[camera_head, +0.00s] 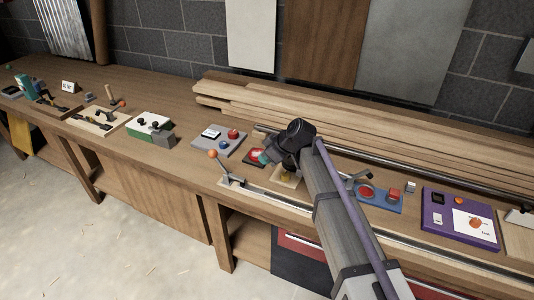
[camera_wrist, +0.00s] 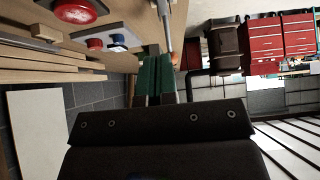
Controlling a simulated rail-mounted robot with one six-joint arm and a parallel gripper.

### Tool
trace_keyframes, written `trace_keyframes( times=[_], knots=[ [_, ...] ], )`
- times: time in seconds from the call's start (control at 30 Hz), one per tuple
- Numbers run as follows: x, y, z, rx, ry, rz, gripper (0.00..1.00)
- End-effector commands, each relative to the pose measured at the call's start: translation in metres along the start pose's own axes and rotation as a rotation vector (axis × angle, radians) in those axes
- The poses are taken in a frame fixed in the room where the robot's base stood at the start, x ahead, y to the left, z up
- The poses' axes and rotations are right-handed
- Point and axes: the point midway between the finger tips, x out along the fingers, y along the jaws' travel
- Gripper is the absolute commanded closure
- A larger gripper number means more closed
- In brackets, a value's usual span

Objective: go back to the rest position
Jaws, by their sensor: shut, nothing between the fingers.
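My gripper (camera_head: 264,157) is at the end of my arm, low over the workbench (camera_head: 190,181) in the head view, close to a red round button (camera_head: 257,153). I cannot tell whether it touches anything there. In the wrist view its green-faced fingers (camera_wrist: 156,62) are together with nothing held between them. My arm hides part of the bench middle.
A lever with an orange knob (camera_head: 213,154) stands left of the gripper. A grey button panel (camera_head: 219,139) lies behind it. Blue (camera_head: 374,205) and purple (camera_head: 458,216) panels lie right of my arm. Stacked planks (camera_head: 330,130) run along the back. Red drawers (camera_wrist: 263,42) show in the wrist view.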

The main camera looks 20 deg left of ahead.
Motion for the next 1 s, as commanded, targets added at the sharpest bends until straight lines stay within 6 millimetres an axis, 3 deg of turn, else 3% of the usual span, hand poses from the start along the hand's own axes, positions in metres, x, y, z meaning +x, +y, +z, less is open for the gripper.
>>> trace_keyframes(
  times=[0.17, 0.27, 0.37, 0.5, 0.6, 0.7, 0.83, 1.0],
  knots=[
    [0.0, 0.0, 0.0, 0.022, -0.001, -0.001, 1.0],
    [-0.001, -0.006, 0.009, 0.164, -0.044, -0.016, 1.0],
    [-0.031, -0.046, 0.067, 0.448, -0.207, 0.018, 1.0],
    [-0.108, -0.077, 0.181, 0.858, -0.398, 0.187, 1.0],
    [-0.166, -0.105, 0.256, 1.111, -0.494, 0.327, 1.0],
    [-0.217, -0.137, 0.319, 1.303, -0.556, 0.448, 1.0],
    [-0.261, -0.163, 0.37, 1.427, -0.574, 0.527, 1.0],
    [-0.275, -0.158, 0.387, 1.48, -0.56, 0.545, 1.0]
  ],
)
